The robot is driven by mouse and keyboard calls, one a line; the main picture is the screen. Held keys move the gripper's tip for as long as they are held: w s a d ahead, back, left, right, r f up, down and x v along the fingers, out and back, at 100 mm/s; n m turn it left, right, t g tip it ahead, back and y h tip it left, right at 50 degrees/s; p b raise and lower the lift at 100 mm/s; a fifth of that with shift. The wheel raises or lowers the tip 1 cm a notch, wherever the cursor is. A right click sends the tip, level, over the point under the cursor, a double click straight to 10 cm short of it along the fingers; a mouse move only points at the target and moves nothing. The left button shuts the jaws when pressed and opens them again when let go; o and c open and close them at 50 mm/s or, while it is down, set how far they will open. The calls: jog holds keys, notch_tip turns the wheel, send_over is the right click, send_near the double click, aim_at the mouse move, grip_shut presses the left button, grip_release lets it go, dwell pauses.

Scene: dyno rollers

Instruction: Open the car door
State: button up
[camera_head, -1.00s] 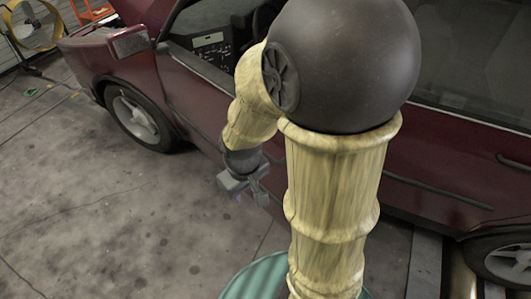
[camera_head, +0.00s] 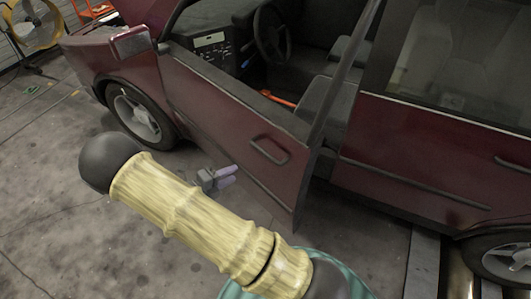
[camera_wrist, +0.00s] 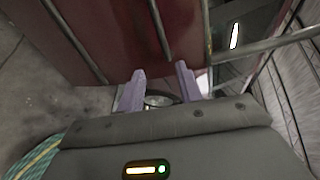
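The dark red front car door (camera_head: 225,105) stands open in the head view, swung outward, with the seat and steering wheel showing behind it. Its handle (camera_head: 270,150) is on the outer panel near the free rear edge. My gripper (camera_head: 228,174) is outside the door, to the left of and below the handle in the picture. It appears apart from the handle. In the wrist view the two pale purple fingers of my gripper (camera_wrist: 160,86) are spread, with no held thing visible between them. A red panel with dark trim (camera_wrist: 125,35), likely the door, shows beyond them.
The car's closed rear door (camera_head: 420,150) is to the right of the opening. A side mirror (camera_head: 131,41) and front wheel (camera_head: 137,115) are at left. A yellow fan (camera_head: 33,25) stands far back. The concrete floor (camera_head: 60,210) at left is clear.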

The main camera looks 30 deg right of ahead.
aim_at(266, 152)
jog(key=shift+w+a+n+t, duration=0.25)
jog(key=shift+w+n+t, duration=0.1)
jog(key=shift+n+t, duration=0.2)
jog(key=p+x, duration=0.4)
jog(key=x, duration=1.3)
jog(key=shift+s+d, duration=0.1)
jog(key=shift+d, duration=0.25)
grip_shut()
